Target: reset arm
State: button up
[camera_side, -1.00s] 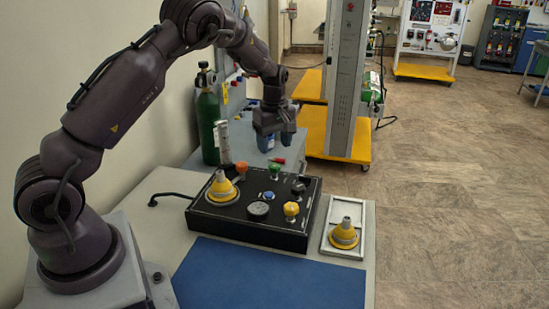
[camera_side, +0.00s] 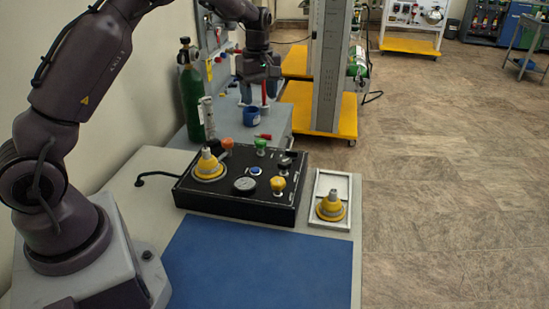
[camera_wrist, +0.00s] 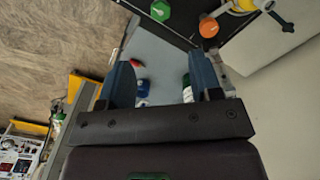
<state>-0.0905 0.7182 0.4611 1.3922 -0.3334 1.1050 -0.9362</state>
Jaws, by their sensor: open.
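My gripper (camera_side: 258,92) is raised above the far end of the bench, behind the black control panel (camera_side: 238,208). Its two blue fingers are apart with nothing held between them, as the wrist view also shows (camera_wrist: 160,76).
A green cylinder (camera_side: 192,100) stands by the wall left of my gripper. A blue cup (camera_side: 250,116) sits on the bench below it. A grey column on a yellow base (camera_side: 340,125) stands to the right. A blue mat (camera_side: 255,265) lies clear in front.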

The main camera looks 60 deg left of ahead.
jog(key=s+d+r+m+t, duration=0.2)
jog(key=s+d+r+m, duration=0.2)
jog(key=s+d+m, duration=0.2)
jog(key=s+d+r+m+t, duration=0.1)
jog(key=s+d+r+m, duration=0.4)
jog(key=s, duration=0.6)
jog(key=s+d+r+m+t, duration=0.2)
jog(key=s+d+r+m, duration=0.2)
jog(key=s+d+m, duration=0.2)
jog(key=shift+s+d+r+m+t, duration=0.15)
jog(key=shift+s+d+m+t, duration=0.15)
jog(key=shift+s+d, duration=0.65)
jog(key=shift+s+a, duration=0.25)
jog(key=shift+a, duration=0.05)
